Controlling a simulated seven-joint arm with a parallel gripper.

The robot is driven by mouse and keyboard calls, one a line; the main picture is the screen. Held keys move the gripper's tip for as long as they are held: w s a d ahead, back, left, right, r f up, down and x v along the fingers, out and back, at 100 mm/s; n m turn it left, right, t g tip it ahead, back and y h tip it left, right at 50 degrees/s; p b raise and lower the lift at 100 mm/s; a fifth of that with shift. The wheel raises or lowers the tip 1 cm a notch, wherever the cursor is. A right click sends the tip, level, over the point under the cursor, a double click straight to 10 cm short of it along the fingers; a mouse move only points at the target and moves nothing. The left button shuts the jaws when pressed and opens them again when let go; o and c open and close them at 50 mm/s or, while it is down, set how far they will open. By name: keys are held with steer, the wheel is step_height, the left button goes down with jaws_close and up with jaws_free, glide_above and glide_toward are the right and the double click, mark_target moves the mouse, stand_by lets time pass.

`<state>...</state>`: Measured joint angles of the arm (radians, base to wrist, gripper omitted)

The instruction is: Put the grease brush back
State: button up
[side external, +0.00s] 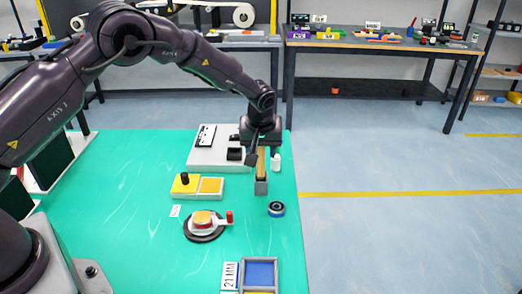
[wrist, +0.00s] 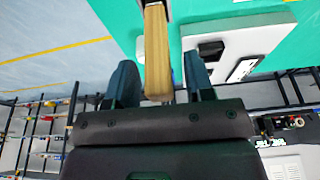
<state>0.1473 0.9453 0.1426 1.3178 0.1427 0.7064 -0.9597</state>
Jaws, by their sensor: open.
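The grease brush shows as a light wooden handle (side external: 261,164), standing upright near the right edge of the green table. A grey block-shaped part (side external: 261,187) is at its lower end; I cannot tell whether this is a holder or the brush's own head. My gripper (side external: 257,150) points down over the handle. In the wrist view the wooden handle (wrist: 157,50) lies between the two dark fingers of my gripper (wrist: 159,78), with a visible gap on each side. The fingers are open around it. The bristles are not visible.
A white bottle (side external: 276,163) stands close right of the handle. A grey-white base (side external: 213,158) with dark parts is behind left.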

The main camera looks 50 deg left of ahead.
steer(key=s+r+m, duration=0.1)
steer(key=s+r, duration=0.3)
steer(key=r, duration=0.5)
steer(key=s+r+m, duration=0.1)
steer(key=s+r, duration=0.3)
steer(key=r, duration=0.6)
steer(key=s+r+m+t+h, duration=0.2)
steer(key=s+r, duration=0.4)
steer(key=s, duration=0.5)
steer(key=s+f+m+t, duration=0.1)
steer(key=s+m, duration=0.4)
steer(key=s, duration=1)
steer(key=shift+s, duration=0.2)
steer(key=shift+d, duration=0.1)
